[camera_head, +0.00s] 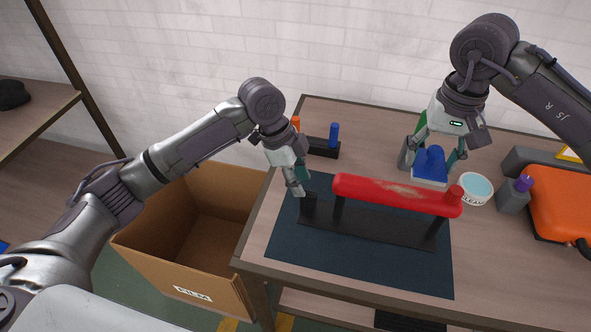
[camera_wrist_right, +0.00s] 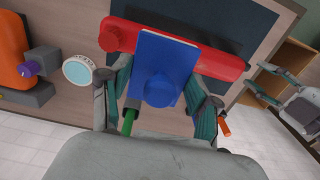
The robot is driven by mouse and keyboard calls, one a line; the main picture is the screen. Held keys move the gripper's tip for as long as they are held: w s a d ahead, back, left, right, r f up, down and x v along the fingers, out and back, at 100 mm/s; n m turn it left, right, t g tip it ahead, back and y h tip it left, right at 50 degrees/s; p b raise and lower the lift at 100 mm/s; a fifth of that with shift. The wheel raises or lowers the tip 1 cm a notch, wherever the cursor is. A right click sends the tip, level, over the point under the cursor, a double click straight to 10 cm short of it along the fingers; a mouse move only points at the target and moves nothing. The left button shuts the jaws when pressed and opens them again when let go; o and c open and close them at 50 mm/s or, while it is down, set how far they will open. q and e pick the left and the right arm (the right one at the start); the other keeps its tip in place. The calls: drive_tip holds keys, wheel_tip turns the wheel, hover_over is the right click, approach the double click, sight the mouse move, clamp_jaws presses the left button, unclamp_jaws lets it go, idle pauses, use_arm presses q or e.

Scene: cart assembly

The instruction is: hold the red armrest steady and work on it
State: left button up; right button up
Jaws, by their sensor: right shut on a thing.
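The red armrest (camera_head: 390,192) lies level on a black stand (camera_head: 365,231), with a pale, scuffed patch on its top and a round knob at its right end. It also shows in the right wrist view (camera_wrist_right: 220,66). My right gripper (camera_head: 430,163) is shut on a blue block with a round knob (camera_head: 431,157), behind the armrest's right half. The block (camera_wrist_right: 166,62) overlaps the armrest in the wrist view; I cannot tell if they touch. My left gripper (camera_head: 298,184) is at the stand's left end, beside the armrest's left end; its finger gap is unclear.
A dark mat (camera_head: 285,240) lies under the stand. A black holder (camera_head: 322,148) with orange and blue pieces stands behind. An open cardboard box (camera_head: 185,265) stands left of the table.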

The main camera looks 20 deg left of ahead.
use_arm(q)
drive_tip(key=x, duration=0.5)
drive_tip(key=shift+r, duration=0.1)
clamp_jaws()
idle(1.2)
